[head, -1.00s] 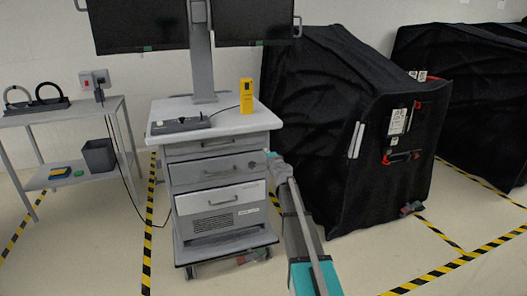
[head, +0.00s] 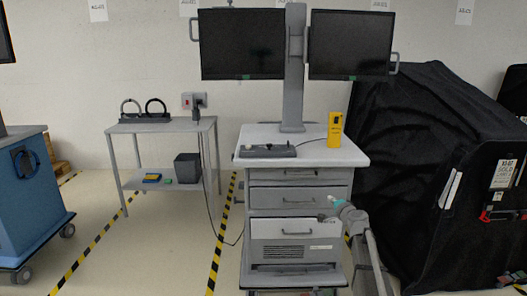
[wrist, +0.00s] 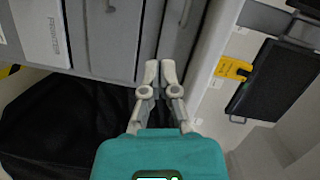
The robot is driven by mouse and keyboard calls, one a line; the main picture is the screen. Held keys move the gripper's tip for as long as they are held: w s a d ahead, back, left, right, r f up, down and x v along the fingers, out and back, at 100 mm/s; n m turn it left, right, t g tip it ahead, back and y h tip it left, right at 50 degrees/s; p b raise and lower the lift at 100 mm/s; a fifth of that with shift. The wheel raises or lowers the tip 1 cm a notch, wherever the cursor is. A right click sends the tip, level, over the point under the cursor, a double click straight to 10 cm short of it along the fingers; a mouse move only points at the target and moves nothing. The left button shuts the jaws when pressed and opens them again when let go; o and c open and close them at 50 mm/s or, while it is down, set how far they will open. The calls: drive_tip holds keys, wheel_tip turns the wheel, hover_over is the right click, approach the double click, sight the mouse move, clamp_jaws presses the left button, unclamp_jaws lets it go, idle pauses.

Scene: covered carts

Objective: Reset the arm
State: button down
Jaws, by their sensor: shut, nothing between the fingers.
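My gripper (head: 325,217) is in front of the right side of the white and grey drawer cart (head: 252,203), at about the height of its lower drawers. In the wrist view my gripper's two grey fingers (wrist: 161,72) are together, with nothing between them. Grey drawer fronts and handles (wrist: 125,35) are beyond the fingertips. I cannot tell whether the fingertips touch the cart. My arm comes up from the lower right of the head view.
Two monitors (head: 242,42) stand above the cart, with a yellow device (head: 335,130) on its top. A black covered cart (head: 425,150) stands close on the right. A side table (head: 130,127) and a blue cart (head: 28,190) are left.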

drive_tip(key=s+a+f+n+g+y, duration=0.1)
drive_tip(key=s+a+f+n+g, duration=0.4)
drive_tip(key=s+a, duration=0.3)
drive_tip(key=s+a+f+n+g+y, duration=0.1)
drive_tip(key=s+a+f+n+g, duration=0.35)
drive_tip(key=s, duration=0.45)
drive_tip(key=s+d+f+n+g+h, duration=0.1)
drive_tip(key=s+f+n+g+h, duration=0.2)
drive_tip(key=s, duration=0.7)
drive_tip(key=s+d+f+g+h, duration=0.1)
drive_tip(key=s+f+g+h, duration=0.25)
drive_tip(key=s, duration=0.65)
wheel_tip(320, 180, up, 25)
drive_tip(key=s+p, duration=0.1)
drive_tip(key=p, duration=2.4)
drive_tip(key=shift+f, duration=0.2)
drive_tip(key=c, duration=1.3)
unclamp_jaws()
drive_tip(key=shift+y, duration=0.25)
drive_tip(key=shift+c, duration=0.2)
